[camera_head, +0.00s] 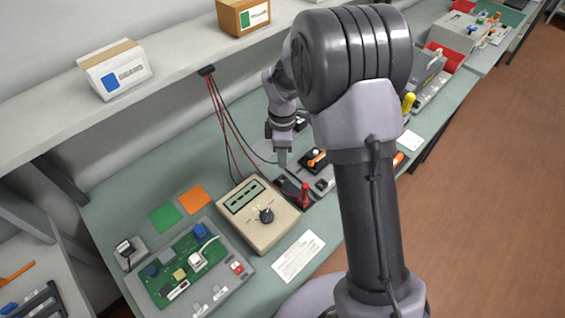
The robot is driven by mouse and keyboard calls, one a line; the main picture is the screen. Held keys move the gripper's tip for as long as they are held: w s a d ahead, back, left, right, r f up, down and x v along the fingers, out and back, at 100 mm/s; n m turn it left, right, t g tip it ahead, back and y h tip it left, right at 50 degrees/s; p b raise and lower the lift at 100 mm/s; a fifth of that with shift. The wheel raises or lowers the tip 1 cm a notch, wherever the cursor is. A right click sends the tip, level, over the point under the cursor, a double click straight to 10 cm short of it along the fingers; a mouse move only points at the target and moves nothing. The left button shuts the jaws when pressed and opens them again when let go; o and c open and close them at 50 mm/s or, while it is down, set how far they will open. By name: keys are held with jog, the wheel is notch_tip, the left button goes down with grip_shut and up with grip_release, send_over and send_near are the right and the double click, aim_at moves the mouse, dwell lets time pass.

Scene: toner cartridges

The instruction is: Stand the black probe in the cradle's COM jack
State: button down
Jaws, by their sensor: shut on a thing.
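My gripper (283,157) points down just behind the cradle, left of my arm's big links. It is shut on the black probe, which is small here and mostly hidden by the fingers; a black lead curves down from the shelf edge toward it. The cradle (291,190) is a low dark block at the right side of the beige multimeter (262,232). The red probe (305,196) stands upright at the cradle's front. The COM jack is too small to make out, and I cannot tell whether the black probe touches the cradle.
Red and black leads (222,122) hang from a shelf-edge holder (207,71). A green circuit board (183,268) lies front left, a white card (298,257) in front of the multimeter. A small black box with an orange knob (315,160) stands right of the gripper. Green and orange squares lie behind left.

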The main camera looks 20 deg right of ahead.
notch_tip(320, 180, up, 2)
jog(key=shift+r, duration=0.15)
jog(key=s+d+p, duration=0.5)
jog(key=d, duration=0.6)
jog(key=shift+s+d+f+b, duration=0.1)
jog(key=shift+f+b, duration=1.55)
jog(key=shift+f, duration=0.55)
jog(key=shift+s+f+b, duration=0.1)
jog(key=shift+f+b, duration=1.55)
jog(key=shift+f, duration=0.55)
jog(key=shift+f, duration=0.15)
jog(key=c, duration=1.2)
grip_release()
